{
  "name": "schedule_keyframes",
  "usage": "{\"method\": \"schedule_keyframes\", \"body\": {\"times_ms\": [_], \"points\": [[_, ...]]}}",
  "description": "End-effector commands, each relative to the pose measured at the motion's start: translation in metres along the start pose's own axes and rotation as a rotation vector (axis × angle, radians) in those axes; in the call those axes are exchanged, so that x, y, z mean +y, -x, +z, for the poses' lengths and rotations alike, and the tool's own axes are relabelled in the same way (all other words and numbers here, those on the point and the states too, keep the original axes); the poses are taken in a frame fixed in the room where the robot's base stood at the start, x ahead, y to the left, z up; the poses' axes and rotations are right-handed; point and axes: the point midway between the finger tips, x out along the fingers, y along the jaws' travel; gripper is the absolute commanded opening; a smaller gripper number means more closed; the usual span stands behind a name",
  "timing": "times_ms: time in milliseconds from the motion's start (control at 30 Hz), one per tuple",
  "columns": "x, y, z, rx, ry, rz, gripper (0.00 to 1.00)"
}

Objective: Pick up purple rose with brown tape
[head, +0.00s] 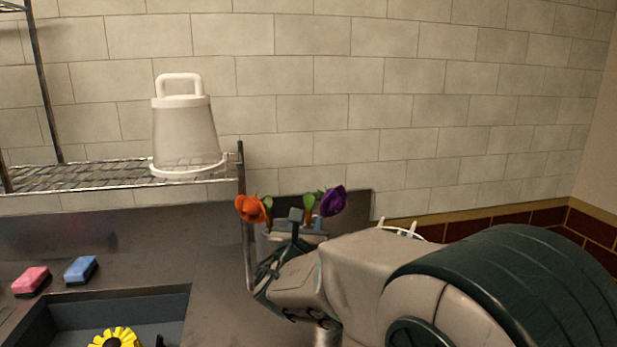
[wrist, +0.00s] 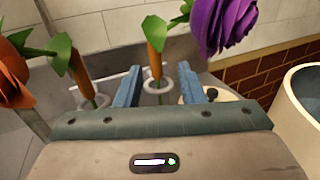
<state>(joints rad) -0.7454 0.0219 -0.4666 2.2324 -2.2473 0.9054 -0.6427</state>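The purple rose (head: 333,200) stands upright at the back of the counter, partly hidden behind my gripper in the head view. In the wrist view its purple bloom (wrist: 225,25) is at the upper right. Its green leaves and a stem wrapped in brown tape (wrist: 155,58) lead down into a white ring holder (wrist: 158,80). My gripper (wrist: 158,70) is open, with blue fingers apart. The taped stem appears between the two fingers in the wrist view; I cannot tell whether it lies within their reach or beyond.
An orange rose (head: 250,208) with a brown-taped stem (wrist: 82,75) stands left, in its own ring. A wire shelf (head: 100,176) holds a whitish container (head: 184,130). Pink (head: 31,281) and blue (head: 81,270) sponges lie by the sink (head: 60,318). A pale round container (wrist: 300,110) is at right.

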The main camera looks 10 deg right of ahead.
Motion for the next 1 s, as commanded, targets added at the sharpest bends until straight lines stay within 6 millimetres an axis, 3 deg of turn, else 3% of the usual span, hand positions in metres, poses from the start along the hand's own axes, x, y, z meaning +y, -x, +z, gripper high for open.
{"method": "schedule_keyframes", "body": {"times_ms": [433,767,900,1000], "points": [[0.005,-0.048,0.002,-0.001,0.002,-0.003,0.35],[0.005,-0.054,0.002,-0.001,0.000,-0.002,0.35],[0.005,-0.054,0.002,-0.001,0.000,-0.002,0.00],[0.005,-0.054,0.002,-0.001,0.000,-0.002,0.00]]}}
